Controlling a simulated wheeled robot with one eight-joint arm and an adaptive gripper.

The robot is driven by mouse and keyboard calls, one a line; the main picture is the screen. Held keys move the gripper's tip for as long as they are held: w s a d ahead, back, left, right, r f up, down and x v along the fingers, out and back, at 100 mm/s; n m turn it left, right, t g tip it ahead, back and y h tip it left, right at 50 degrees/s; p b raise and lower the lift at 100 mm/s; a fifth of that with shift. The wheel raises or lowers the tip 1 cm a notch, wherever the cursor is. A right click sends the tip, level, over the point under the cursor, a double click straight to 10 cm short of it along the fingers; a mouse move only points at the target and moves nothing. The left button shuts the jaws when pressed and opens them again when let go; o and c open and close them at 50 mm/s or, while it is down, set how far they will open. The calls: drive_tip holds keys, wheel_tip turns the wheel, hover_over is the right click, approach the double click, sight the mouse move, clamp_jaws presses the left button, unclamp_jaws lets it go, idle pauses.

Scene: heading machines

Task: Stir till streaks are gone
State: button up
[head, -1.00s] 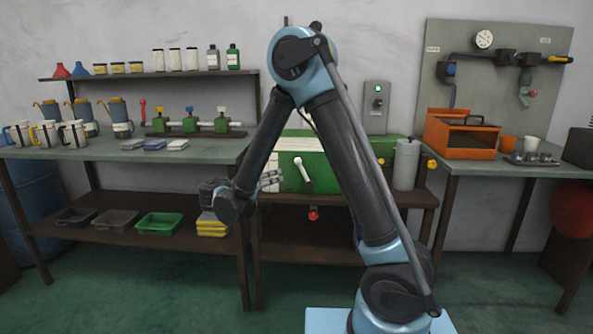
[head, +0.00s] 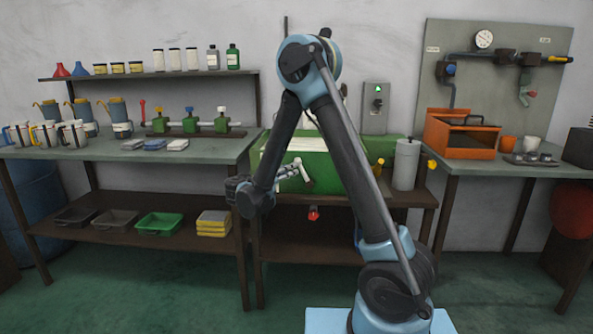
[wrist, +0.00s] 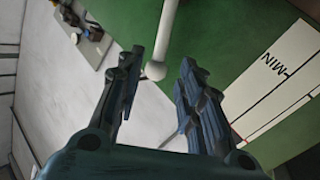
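A green tank (head: 326,172) stands on a low bench in the middle, with a white crank handle (head: 304,172) on its front. In the wrist view the white handle (wrist: 157,68) ends in a rounded tip, seen between my fingertips. My gripper (head: 290,171) is at the front of the tank, close to the handle; in the wrist view my gripper (wrist: 160,62) is open, with a finger on each side of the handle tip. I cannot tell whether either finger touches it. A white level plate marked MIN (wrist: 275,85) shows on the green face.
A grey cylinder (head: 404,165) stands right of the tank. A control box with a green light (head: 376,108) is on the wall behind. The left bench (head: 215,150) holds jugs, mugs and valves. An orange box (head: 460,138) sits on the right bench. The floor in front is clear.

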sight(304, 173)
drive_tip(key=x, duration=0.5)
drive_tip(key=shift+w+d, duration=0.15)
clamp_jaws()
